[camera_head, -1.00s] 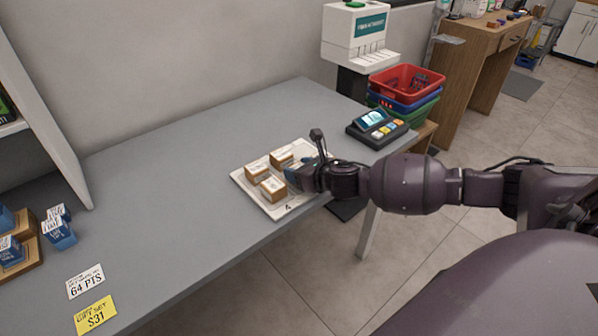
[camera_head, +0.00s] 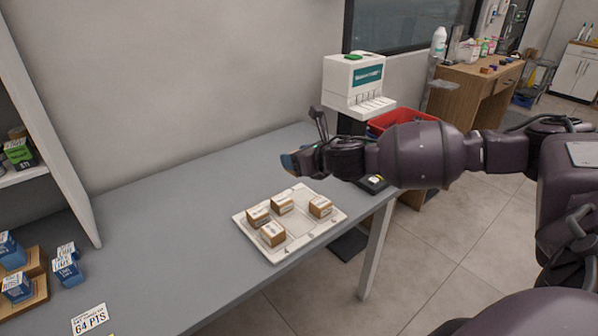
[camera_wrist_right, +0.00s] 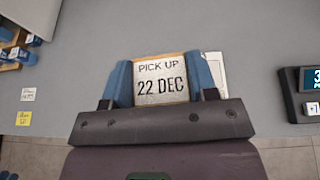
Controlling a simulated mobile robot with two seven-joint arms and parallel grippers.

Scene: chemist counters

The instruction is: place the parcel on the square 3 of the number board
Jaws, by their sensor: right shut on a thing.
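My right gripper (camera_head: 291,162) is raised above the counter, behind and above the number board in the head view. It is shut on a parcel (camera_wrist_right: 160,80), a small cardboard box labelled "PICK UP 22 DEC", held between blue fingers in the wrist view. In the head view the held parcel is mostly hidden by the fingers. The white number board (camera_head: 300,228) lies flat near the counter's front edge. Several small brown boxes stand on it, including one at the right (camera_head: 320,206) and one at the front (camera_head: 273,234). Its numerals are too small to read. My left gripper is out of view.
The grey counter (camera_head: 165,225) is clear left of the board. A payment terminal (camera_wrist_right: 306,93) stands to the right, partly behind my arm in the head view. A white dispenser (camera_head: 356,82) and red basket (camera_head: 395,120) are beyond. Blue boxes (camera_head: 67,268) stand at far left.

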